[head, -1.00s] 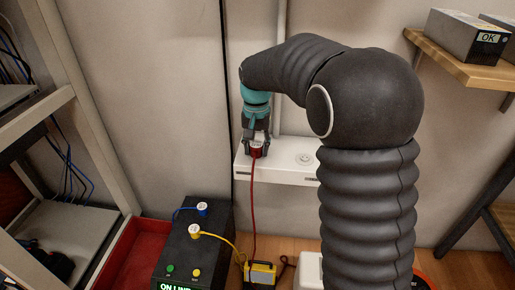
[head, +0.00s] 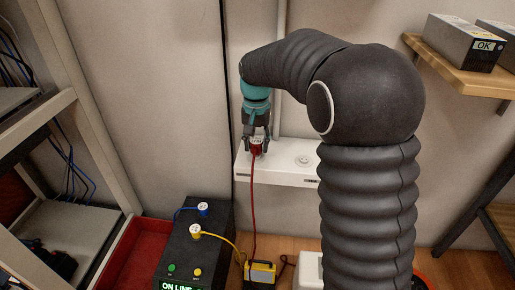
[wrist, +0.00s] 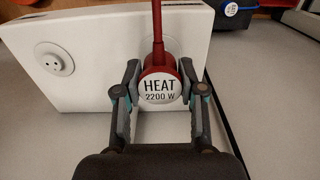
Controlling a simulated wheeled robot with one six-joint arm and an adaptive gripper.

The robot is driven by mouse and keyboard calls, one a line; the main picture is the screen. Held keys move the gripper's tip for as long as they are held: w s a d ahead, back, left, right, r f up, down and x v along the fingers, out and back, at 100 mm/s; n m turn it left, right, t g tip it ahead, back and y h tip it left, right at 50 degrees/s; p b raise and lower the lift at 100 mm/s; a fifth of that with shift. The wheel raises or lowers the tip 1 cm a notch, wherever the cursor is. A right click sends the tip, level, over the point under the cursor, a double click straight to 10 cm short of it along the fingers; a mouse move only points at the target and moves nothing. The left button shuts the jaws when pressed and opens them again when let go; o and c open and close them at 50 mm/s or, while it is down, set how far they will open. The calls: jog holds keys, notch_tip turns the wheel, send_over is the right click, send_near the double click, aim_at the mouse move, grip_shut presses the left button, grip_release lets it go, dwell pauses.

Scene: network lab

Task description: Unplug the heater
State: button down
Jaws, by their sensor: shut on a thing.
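The heater's red plug (wrist: 161,88) has a white label reading "HEAT 2200 W". It also shows in the head view (head: 256,147), at the left end of a white wall outlet box (head: 278,171). My gripper (wrist: 160,88) is shut on the plug, one finger on each side of it; in the head view it points down at the box (head: 255,143). A red cord (head: 253,200) runs from the plug down towards the floor. An empty round socket (wrist: 54,59) sits on the same box. Whether the plug is seated in its socket is hidden.
A black unit (head: 196,245) with blue and yellow plugs stands at lower left. A yellow and black device (head: 260,272) lies on the floor. A rack (head: 60,215) is at left, a wooden shelf (head: 462,74) at upper right.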

aim_at(256, 140)
jog(key=shift+r+p, duration=0.4)
jog(key=shift+r, duration=1.55)
